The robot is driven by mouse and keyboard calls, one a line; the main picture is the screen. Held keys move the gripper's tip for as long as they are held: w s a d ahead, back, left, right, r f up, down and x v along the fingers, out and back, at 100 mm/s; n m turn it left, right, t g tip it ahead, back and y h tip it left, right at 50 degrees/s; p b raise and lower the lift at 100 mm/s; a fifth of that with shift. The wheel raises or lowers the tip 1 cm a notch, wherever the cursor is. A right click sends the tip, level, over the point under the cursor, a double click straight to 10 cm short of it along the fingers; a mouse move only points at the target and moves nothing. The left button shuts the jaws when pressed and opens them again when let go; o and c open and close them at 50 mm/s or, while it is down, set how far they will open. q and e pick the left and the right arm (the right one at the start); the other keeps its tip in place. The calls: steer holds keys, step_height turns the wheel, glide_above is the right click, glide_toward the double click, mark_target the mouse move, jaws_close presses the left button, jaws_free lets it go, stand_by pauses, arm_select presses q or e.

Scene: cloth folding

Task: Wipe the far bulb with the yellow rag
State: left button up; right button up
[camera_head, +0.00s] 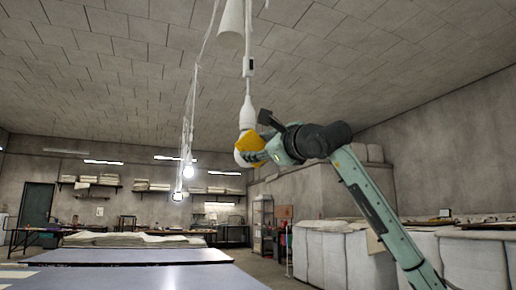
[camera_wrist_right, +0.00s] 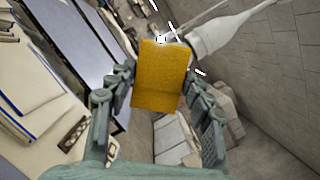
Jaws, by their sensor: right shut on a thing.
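The yellow rag (camera_head: 252,142) is held by my right gripper (camera_head: 262,150). The rag overlaps the nearest hanging bulb (camera_head: 240,159) just below its white socket (camera_head: 247,112); I cannot tell whether they touch. In the right wrist view the rag (camera_wrist_right: 160,75) stands between the two fingers of my right gripper (camera_wrist_right: 160,88), with the white socket (camera_wrist_right: 215,36) just beyond it and the bulb mostly hidden. Two lit bulbs hang farther off, one higher (camera_head: 188,171) and one lower (camera_head: 177,196). My left gripper is not in view.
White cords (camera_head: 187,120) and a white cone-shaped fitting (camera_head: 231,25) hang from above. Long tables (camera_head: 130,256) stand below. Pale covered stacks (camera_head: 335,250) line the right side, and shelves (camera_head: 152,187) are on the back wall. The air left of the nearest bulb looks mostly free.

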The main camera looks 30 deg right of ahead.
steer(key=shift+r+p, duration=0.4)
steer(key=shift+r, duration=0.3)
step_height(320, 180, down, 4)
steer(key=b, duration=0.3)
steer(key=s, duration=0.2)
steer(key=s+a+b, duration=0.1)
steer(key=s, duration=0.2)
steer(key=shift+s+a+b, duration=0.25)
steer(key=shift+s+b, duration=0.1)
steer(key=s, duration=0.3)
steer(key=shift+a, duration=0.4)
